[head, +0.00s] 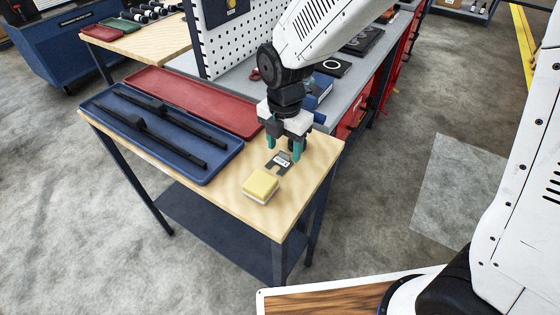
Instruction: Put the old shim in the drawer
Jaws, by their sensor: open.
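A small dark grey flat plate with a white label (279,163), which looks like the shim, lies on the wooden table top (225,207) near its right end. My gripper (284,150) is directly above and just behind the plate, pointing down. Its two teal fingers are apart, with nothing visibly held. I cannot tell whether the fingertips touch the table. A red drawer front (350,122) shows under the grey workbench behind, partly hidden by my arm; I cannot tell whether it is open.
A yellow and white block (260,186) sits just in front of the plate. A blue tray (216,176) with two black wiper-like parts and a red tray (240,122) lie to the left. A white pegboard (222,50) stands behind. A blue box (319,90) is on the workbench.

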